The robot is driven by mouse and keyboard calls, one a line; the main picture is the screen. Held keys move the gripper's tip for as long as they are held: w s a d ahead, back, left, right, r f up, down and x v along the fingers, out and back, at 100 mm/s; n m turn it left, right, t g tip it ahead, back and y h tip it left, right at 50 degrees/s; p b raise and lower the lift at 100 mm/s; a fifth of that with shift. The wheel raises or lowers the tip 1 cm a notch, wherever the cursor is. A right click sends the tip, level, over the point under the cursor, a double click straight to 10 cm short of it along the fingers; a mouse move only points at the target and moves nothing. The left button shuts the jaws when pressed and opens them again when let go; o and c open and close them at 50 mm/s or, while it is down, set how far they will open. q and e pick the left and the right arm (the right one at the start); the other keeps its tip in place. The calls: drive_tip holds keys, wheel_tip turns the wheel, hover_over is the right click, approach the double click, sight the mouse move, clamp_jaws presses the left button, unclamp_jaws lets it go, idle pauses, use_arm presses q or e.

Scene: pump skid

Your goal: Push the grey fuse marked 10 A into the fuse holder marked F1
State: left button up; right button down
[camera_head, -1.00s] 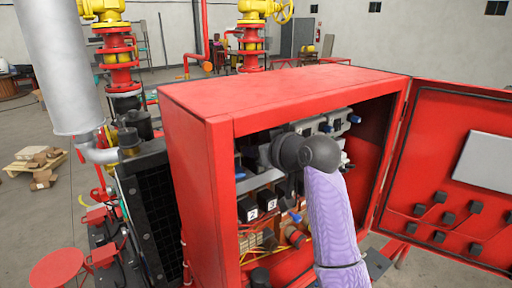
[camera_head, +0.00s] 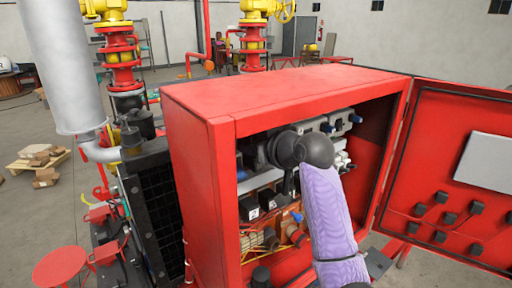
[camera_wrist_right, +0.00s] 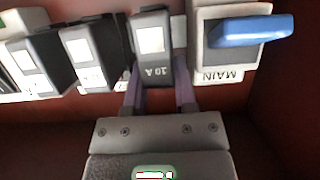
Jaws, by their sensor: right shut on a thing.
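The grey fuse marked 10 A (camera_wrist_right: 152,50) shows in the right wrist view with its lettering upside down and a pale label on its face. My right gripper (camera_wrist_right: 160,88) is shut on it, one finger on each side. The fuse is in line with the row of fuse blocks; I cannot tell how deep it sits. The holder behind it is hidden, and I cannot read an F1 mark. In the head view my right arm reaches into the open red cabinet (camera_head: 280,95), and its wrist hides the fuse. My left gripper is not in view.
Two dark blocks with white labels (camera_wrist_right: 92,55) (camera_wrist_right: 33,66) stand left of the fuse. A switch marked MAIN (camera_wrist_right: 222,72) with a blue handle (camera_wrist_right: 250,30) stands close on its right. The cabinet door (camera_head: 450,180) is open to the right.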

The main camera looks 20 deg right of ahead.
drive_tip(key=shift+w+r, duration=0.1)
drive_tip(key=c, duration=0.6)
unclamp_jaws()
drive_tip(key=shift+o, duration=1.4)
drive_tip(key=shift+w, duration=0.1)
drive_tip(key=shift+s+d, duration=0.2)
drive_tip(key=shift+s, duration=0.1)
drive_tip(key=b+v, duration=0.2)
drive_tip(key=v, duration=0.7)
drive_tip(key=shift+s+b, duration=0.15)
drive_tip(key=shift+b, duration=0.15)
drive_tip(key=shift+r, duration=0.1)
